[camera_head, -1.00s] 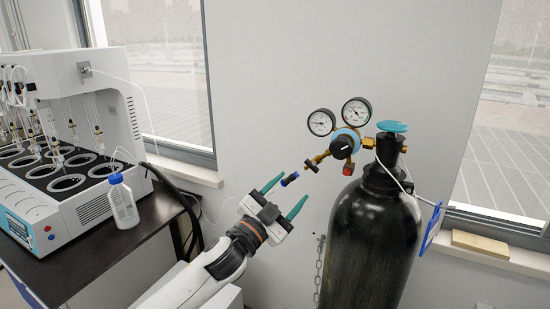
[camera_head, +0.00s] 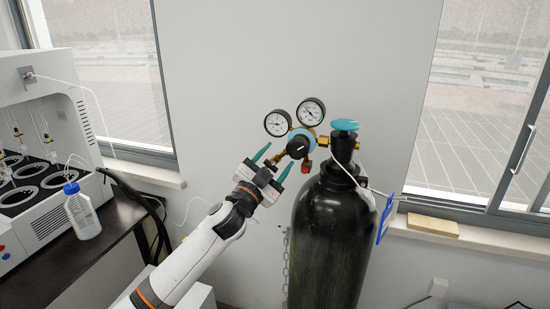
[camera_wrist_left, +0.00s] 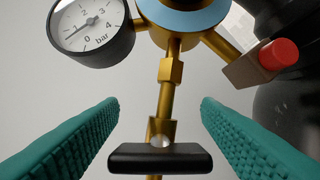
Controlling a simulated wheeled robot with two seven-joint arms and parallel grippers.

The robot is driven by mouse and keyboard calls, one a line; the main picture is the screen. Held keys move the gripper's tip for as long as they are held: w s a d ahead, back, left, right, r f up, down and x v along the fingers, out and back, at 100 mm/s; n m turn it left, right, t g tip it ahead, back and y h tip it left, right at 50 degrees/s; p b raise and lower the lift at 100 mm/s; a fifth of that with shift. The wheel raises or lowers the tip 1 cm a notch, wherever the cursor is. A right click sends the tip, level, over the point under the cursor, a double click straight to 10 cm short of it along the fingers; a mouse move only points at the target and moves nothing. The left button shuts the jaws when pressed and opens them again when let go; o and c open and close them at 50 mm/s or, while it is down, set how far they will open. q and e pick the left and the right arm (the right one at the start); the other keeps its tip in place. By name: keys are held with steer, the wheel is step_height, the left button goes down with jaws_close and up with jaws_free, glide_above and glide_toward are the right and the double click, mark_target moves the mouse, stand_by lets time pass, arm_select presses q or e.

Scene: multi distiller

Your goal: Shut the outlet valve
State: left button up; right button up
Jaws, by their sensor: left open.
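My left gripper (camera_head: 273,161) is open, its green fingers just left of the regulator (camera_head: 298,144) in the head view. In the left wrist view, the outlet valve's black bar handle (camera_wrist_left: 160,158) lies crosswise between the two open fingers, with clear space on both sides. A brass stem (camera_wrist_left: 167,95) runs from the handle up to the regulator's blue-rimmed body (camera_wrist_left: 190,14). In the head view the valve is mostly hidden by the gripper. The right gripper is not in view.
The black gas cylinder (camera_head: 329,235) stands right of the gripper with a teal top knob (camera_head: 344,125). Two gauges (camera_head: 277,123) (camera_head: 311,112) sit above the regulator. A distiller (camera_head: 45,165) and a bottle (camera_head: 81,211) stand on the dark bench at left.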

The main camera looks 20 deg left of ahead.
arm_select(q)
steer(key=shift+w, duration=0.1)
steer(key=c, duration=1)
steer(key=shift+r+m+g+p, duration=0.2)
steer(key=shift+m+g+p, duration=0.1)
steer(key=shift+m+p, duration=0.6)
steer(key=shift+f+m+h, duration=0.25)
steer(key=shift+m+h, duration=0.15)
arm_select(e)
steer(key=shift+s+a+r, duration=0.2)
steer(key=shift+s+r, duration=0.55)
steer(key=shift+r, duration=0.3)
arm_select(q)
steer(key=o, duration=1)
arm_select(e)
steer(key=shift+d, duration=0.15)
arm_select(q)
steer(key=shift+f, duration=0.1)
